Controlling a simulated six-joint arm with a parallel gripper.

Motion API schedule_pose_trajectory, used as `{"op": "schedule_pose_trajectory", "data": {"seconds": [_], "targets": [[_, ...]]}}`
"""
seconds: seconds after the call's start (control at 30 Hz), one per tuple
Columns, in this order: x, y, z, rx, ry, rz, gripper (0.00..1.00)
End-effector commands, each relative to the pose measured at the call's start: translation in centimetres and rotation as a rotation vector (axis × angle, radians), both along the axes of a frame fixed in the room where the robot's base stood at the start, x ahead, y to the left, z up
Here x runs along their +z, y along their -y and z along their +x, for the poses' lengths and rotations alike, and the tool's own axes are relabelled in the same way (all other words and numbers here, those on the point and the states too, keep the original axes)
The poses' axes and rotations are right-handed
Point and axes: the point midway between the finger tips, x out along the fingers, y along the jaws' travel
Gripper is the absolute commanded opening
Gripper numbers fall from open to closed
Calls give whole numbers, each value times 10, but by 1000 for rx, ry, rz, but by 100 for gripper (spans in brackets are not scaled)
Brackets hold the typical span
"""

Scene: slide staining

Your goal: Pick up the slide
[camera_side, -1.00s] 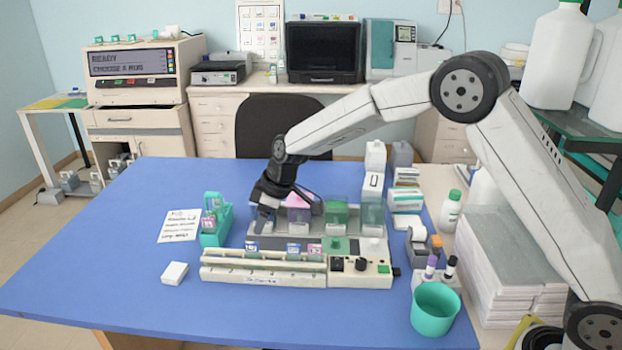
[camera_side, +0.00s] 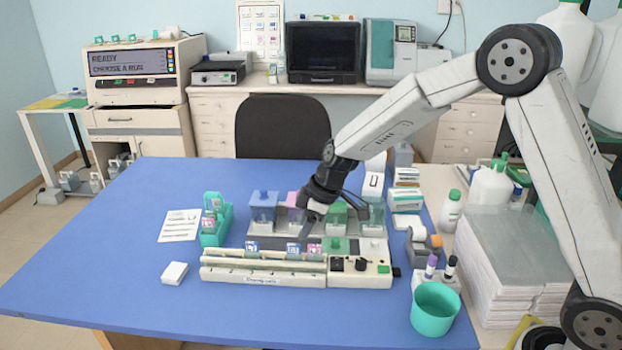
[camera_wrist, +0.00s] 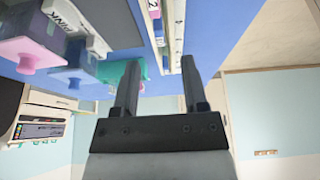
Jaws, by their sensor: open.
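Several slides with coloured label ends stand in the long cream rack (camera_side: 262,272) at the front of the blue table, among them a left one (camera_side: 252,246), a middle one (camera_side: 293,248) and a right one (camera_side: 315,248). My gripper (camera_side: 308,226) is open and empty, tilted, just above and behind the middle and right slides. It hides parts of the jars behind it. In the wrist view my gripper's fingers (camera_wrist: 160,65) are apart with nothing between them. Slide labels (camera_wrist: 155,14) show beyond the fingertips there, apart from them.
Staining jars stand behind the rack: blue (camera_side: 263,207), pink (camera_side: 294,199), green (camera_side: 335,217) and clear (camera_side: 373,216). A green holder with slides (camera_side: 215,220) and a paper sheet (camera_side: 180,225) are at left. A teal cup (camera_side: 435,309) stands front right.

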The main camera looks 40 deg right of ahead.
Motion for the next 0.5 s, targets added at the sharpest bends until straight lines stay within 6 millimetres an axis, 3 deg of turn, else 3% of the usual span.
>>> {"op": "schedule_pose_trajectory", "data": {"seconds": [0.5], "targets": [[-24,-7,7,0,1,-1,56]]}}
